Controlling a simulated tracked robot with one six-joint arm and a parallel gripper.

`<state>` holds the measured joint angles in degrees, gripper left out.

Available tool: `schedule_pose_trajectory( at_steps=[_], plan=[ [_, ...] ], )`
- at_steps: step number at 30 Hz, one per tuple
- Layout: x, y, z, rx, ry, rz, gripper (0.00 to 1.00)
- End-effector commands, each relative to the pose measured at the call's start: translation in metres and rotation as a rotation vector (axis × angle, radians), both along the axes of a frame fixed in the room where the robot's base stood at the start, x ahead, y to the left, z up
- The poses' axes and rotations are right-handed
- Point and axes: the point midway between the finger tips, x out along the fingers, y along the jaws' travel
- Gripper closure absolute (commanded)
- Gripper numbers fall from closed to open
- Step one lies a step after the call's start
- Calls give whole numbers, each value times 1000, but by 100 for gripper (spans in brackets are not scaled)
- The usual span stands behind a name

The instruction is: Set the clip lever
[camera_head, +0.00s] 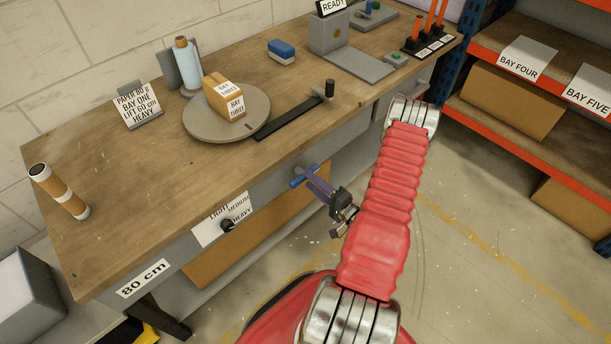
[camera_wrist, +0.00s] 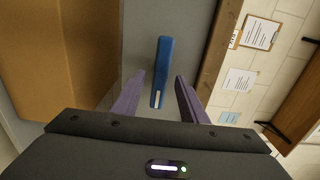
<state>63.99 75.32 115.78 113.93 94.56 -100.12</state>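A blue bar-shaped lever (camera_head: 298,182) sticks out at the bench's front face in the head view. In the wrist view the blue lever (camera_wrist: 161,62) stands nearly upright in the picture, with a small pale patch at its lower end. My gripper (camera_head: 312,180) has purple fingers and reaches toward the bench front at the lever. In the wrist view my gripper (camera_wrist: 160,80) is open, one finger on each side of the lever, with visible gaps. A black knob (camera_head: 227,225) sits on a white plate (camera_head: 209,233) marked LIGHT, MEDIUM, HEAVY, left of the lever.
The wooden bench (camera_head: 135,200) carries a round turntable (camera_head: 200,128) with a BAY THREE box (camera_head: 222,95), a black arm (camera_head: 290,118) and a grey READY machine (camera_head: 328,35). Orange-edged shelves (camera_head: 520,75) stand right. Open floor lies between.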

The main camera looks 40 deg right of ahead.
Motion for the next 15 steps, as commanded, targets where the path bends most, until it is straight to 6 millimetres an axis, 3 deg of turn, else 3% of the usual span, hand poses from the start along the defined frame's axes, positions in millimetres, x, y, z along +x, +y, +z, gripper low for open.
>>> schedule_pose_trajectory(
  at_steps=[9, 15],
  plan=[
    [36, 2, 0, -2, -1, 2, 61],
    [43, 2, 0, 0, -1, 0, 61]
  ],
)
